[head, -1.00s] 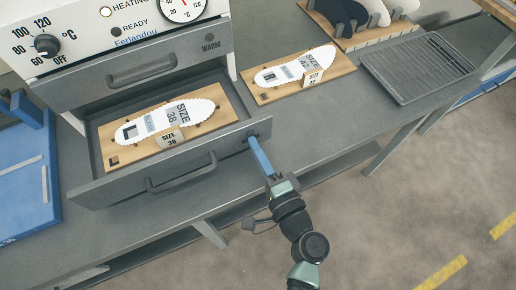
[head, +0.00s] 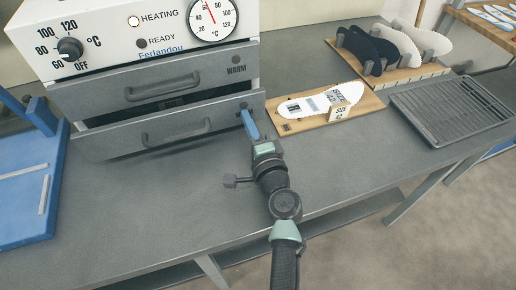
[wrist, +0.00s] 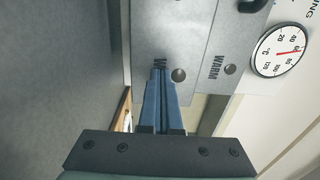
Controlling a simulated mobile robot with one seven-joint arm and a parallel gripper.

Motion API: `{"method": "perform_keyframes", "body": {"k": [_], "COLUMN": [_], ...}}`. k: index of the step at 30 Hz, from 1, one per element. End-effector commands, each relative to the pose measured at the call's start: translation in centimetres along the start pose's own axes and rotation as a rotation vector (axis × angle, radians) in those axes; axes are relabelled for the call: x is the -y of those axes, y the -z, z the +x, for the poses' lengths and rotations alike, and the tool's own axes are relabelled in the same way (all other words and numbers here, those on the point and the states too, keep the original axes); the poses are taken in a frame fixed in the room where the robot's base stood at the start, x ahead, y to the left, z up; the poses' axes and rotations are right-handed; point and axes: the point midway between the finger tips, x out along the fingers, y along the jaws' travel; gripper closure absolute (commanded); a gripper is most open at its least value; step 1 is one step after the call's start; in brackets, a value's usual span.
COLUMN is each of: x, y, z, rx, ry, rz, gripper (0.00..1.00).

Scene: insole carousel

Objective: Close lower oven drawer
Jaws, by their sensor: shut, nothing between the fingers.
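The oven's lower drawer (head: 108,143) is almost in, with its grey front standing a little forward of the upper drawer (head: 103,96). A narrow dark gap shows above the lower front, and the drawer's inside is hidden. My gripper (head: 245,113) is shut and empty, its blue fingers at the right end of the lower drawer front. The upper drawer looks shut.
A wooden board (head: 368,108) with a white size-marked insole lies right of the oven. Behind it is a rack of insoles (head: 385,75), with a dark ribbed tray (head: 450,110) at far right. A blue fixture (head: 25,215) stands at left. The bench front is clear.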

Motion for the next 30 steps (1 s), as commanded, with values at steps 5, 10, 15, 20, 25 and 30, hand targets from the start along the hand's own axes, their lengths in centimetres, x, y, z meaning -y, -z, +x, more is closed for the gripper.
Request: {"method": "perform_keyframes", "body": {"k": [5,10,15,20,25,30], "x": [-0.2,-0.1,0.0,0.2,0.3,0.4], "y": [-0.1,0.0,0.0,0.1,0.1,0.0], "z": [3.0,4.5,5.0,5.1,5.2,5.1], "rx": [0.001,0.001,-0.001,-0.001,-0.002,-0.002], "ry": [0.001,0.0,0.001,0.003,0.005,0.007], "rz": [-0.001,0.0,0.0,0.0,0.0,0.0], "gripper": [1.0,1.0,1.0,1.0,1.0,1.0]}}
